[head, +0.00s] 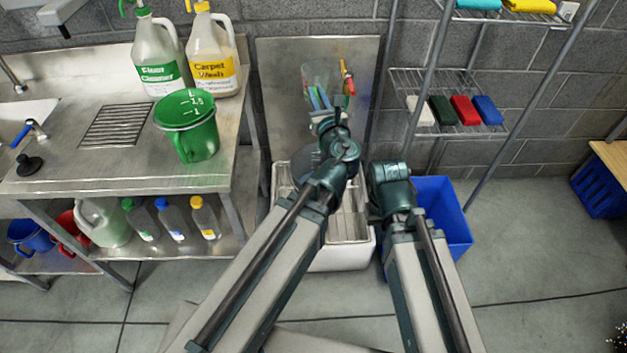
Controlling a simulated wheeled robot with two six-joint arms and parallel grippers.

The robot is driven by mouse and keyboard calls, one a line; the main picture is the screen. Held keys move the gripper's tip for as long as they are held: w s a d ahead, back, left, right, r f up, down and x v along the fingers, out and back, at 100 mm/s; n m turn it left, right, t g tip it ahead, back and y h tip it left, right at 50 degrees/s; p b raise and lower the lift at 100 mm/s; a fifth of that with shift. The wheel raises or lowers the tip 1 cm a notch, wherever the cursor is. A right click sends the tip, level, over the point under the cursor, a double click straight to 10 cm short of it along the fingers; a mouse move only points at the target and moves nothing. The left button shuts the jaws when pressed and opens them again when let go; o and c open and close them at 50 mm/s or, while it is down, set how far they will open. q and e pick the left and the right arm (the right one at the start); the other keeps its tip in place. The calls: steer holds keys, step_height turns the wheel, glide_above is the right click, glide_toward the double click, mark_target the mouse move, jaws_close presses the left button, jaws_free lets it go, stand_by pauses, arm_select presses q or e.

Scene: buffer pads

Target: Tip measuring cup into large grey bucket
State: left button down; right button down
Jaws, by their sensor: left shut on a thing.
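My left gripper (322,112) is shut at the end of its raised arm, in front of the steel back panel. A clear, see-through cup (318,78) shows at its fingers, with thin blue and green strips beside it; it is too small to tell its tilt or contents. A green jug (190,130) with white measure marks stands upright on the steel counter, apart from my grippers. A grey round shape (309,160), perhaps the large grey bucket, shows below my left gripper, mostly hidden by my arm. My right arm ends lower right; its gripper is hidden.
Two large bottles, one green-labelled (160,62) and one yellow-labelled (214,60), stand behind the jug. A pale basin (343,258) and a blue bin (446,205) are on the floor. A wire rack (447,88) holds coloured pads.

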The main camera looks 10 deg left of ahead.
arm_select(q)
steer(key=w+a+f+b, duration=0.3)
steer(key=a+f+b, duration=0.2)
steer(key=f+b, duration=0.9)
steer(key=w+a+f+b, duration=0.3)
steer(key=a+f+b, duration=0.3)
steer(key=f+b, duration=0.9)
steer(key=w+a+f+b, duration=0.3)
steer(key=a+f+b, duration=0.2)
steer(key=f+b, duration=1)
steer(key=shift+w+a+f, duration=0.15)
steer(key=shift+w+f, duration=0.2)
steer(key=shift+f, duration=0.55)
steer(key=shift+r, duration=0.1)
steer(key=d+m, duration=0.1)
steer(key=m, duration=0.2)
steer(key=w+d+m+t+b, duration=0.1)
steer(key=d+m, duration=0.1)
steer(key=m, duration=0.1)
steer(key=d+r+m+t+b, duration=0.1)
steer(key=d+m, duration=0.1)
steer(key=m, duration=0.1)
steer(key=shift+w+d, duration=0.1)
steer(key=shift+w, duration=0.15)
steer(key=shift+d+f+m+t+h+b, duration=0.1)
steer(key=shift+f+m+t+h+b, duration=0.15)
steer(key=shift+f+m+b, duration=0.65)
steer(key=shift+d+r+m+t+h+b, duration=0.2)
steer(key=shift+m+b, duration=0.3)
steer(key=shift+m, duration=0.9)
